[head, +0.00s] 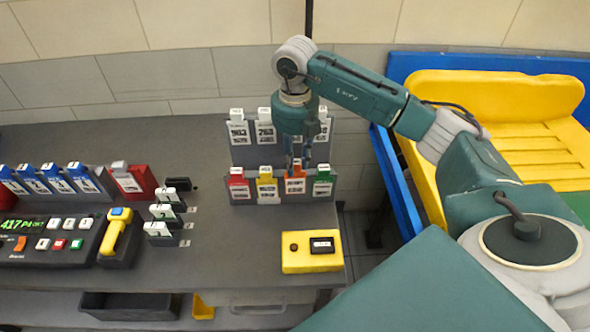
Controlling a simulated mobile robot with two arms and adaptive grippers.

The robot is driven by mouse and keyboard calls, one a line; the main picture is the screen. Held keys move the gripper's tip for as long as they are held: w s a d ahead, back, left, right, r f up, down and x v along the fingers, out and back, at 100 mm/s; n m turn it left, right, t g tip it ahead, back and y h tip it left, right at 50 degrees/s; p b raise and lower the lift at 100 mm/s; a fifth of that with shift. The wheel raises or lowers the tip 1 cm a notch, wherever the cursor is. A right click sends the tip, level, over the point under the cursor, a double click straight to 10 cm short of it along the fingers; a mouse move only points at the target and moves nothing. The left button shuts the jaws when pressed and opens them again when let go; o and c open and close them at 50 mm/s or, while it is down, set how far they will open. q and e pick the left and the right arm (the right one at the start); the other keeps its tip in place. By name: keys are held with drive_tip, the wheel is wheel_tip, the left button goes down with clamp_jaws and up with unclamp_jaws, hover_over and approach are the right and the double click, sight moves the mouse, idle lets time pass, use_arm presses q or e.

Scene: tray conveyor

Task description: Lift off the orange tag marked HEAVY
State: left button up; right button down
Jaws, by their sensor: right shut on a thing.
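The orange tag (296,186) hangs in the front row of a grey tag rack, between a yellow tag (267,189) and a green tag (323,184). A red tag (239,187) hangs at the row's left end. Its lettering is too small to read. My right gripper (297,166) reaches down from above and is shut on the top of the orange tag. The tag's lower part still sits level with its neighbours at the rack. The gripper hides the tag's top edge and part of the back row. My left gripper is not in view.
White tags (265,132) stand in the back row, close around my right wrist. A yellow box (311,252) sits at the table's front right. A scanner (117,236) and keypad console (45,240) stand at left. The table's middle is clear.

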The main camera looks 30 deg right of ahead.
wheel_tip(320, 180, up, 4)
drive_tip(key=shift+s+a+r+b, duration=0.1)
drive_tip(key=shift+a+b, duration=0.05)
drive_tip(key=shift+b, duration=0.65)
drive_tip(key=s+a+b, duration=0.2)
drive_tip(key=s+a, duration=0.3)
drive_tip(key=s, duration=0.3)
drive_tip(key=s+a+b, duration=0.2)
drive_tip(key=s+a, duration=0.3)
drive_tip(key=s, duration=0.3)
drive_tip(key=shift+s, duration=0.3)
wheel_tip(320, 180, up, 7)
drive_tip(key=p, duration=0.5)
drive_tip(key=shift+f, duration=0.2)
